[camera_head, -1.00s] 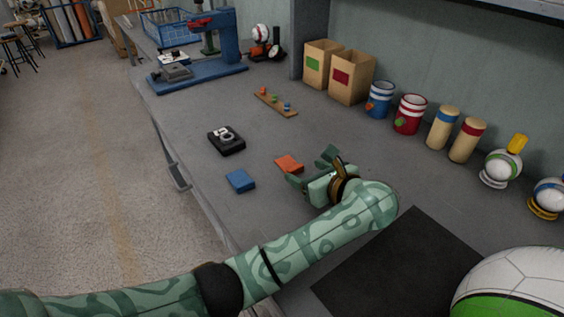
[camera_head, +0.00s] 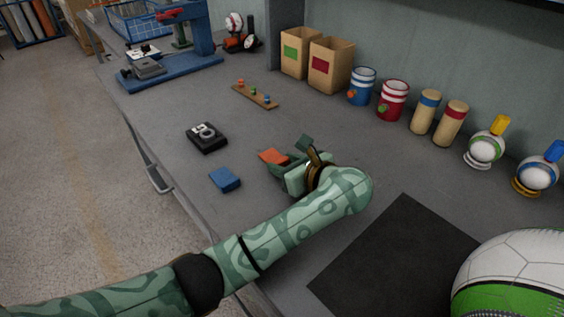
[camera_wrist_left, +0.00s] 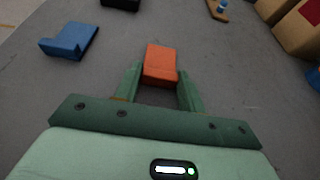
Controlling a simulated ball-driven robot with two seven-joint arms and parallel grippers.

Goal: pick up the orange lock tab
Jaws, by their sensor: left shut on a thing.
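The orange lock tab (camera_head: 272,156) is a small flat block on the grey workbench. It also shows in the left wrist view (camera_wrist_left: 160,65), with its near part between my two green fingers. My left gripper (camera_head: 284,166) is low over the bench and shut on the orange lock tab; in the left wrist view the fingers (camera_wrist_left: 159,85) lie along its two sides. In the head view the gripper covers part of the tab. I cannot tell whether the tab is off the bench. My right gripper is in neither view.
A blue block (camera_head: 225,179) lies left of the tab, and a black device (camera_head: 206,137) lies behind it. A wooden strip with pegs (camera_head: 255,95) is farther back. Boxes, mugs and cylinders line the wall. A black mat (camera_head: 385,265) and a large ball (camera_head: 515,280) are at right.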

